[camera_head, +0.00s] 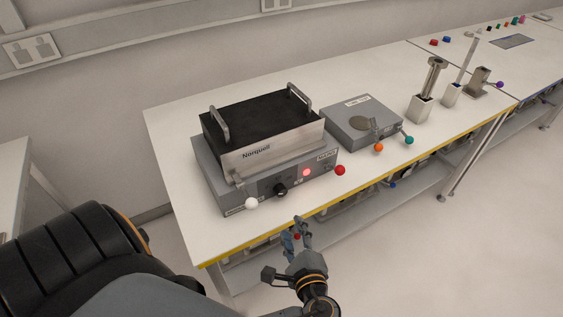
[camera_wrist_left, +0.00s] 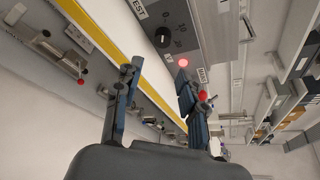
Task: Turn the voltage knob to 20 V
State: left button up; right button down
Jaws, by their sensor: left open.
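The black voltage knob (camera_head: 280,189) is on the front panel of the grey device (camera_head: 232,200), left of a lit pinkish-red lamp (camera_head: 307,172). In the left wrist view the knob (camera_wrist_left: 163,37) shows with scale marks beside it; its exact setting is too small to read. My left gripper (camera_head: 293,230) is open and empty, in front of the table edge, below and apart from the knob. In the wrist view its two fingers (camera_wrist_left: 157,75) are spread, with the knob beyond their tips. My right gripper is not in view.
A white ball (camera_head: 251,204) and a red ball (camera_head: 340,170) stick out at the device's front corners. A black-topped box (camera_head: 262,116) with two handles sits on the device. A second grey unit (camera_head: 361,121) stands to the right. The yellow table edge (camera_head: 330,208) is near my gripper.

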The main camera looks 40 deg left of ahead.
aim_at(282, 193)
pick_arm(q)
jog(key=x, duration=0.4)
jog(key=p+x, duration=0.1)
jog(key=x, duration=0.7)
jog(key=shift+w+a+r+p, duration=0.2)
jog(key=shift+w+p, duration=0.1)
jog(key=shift+w, duration=0.05)
jog(key=shift+w+a+f, duration=0.15)
jog(key=shift+w+a, duration=0.15)
jog(key=shift+a, duration=0.05)
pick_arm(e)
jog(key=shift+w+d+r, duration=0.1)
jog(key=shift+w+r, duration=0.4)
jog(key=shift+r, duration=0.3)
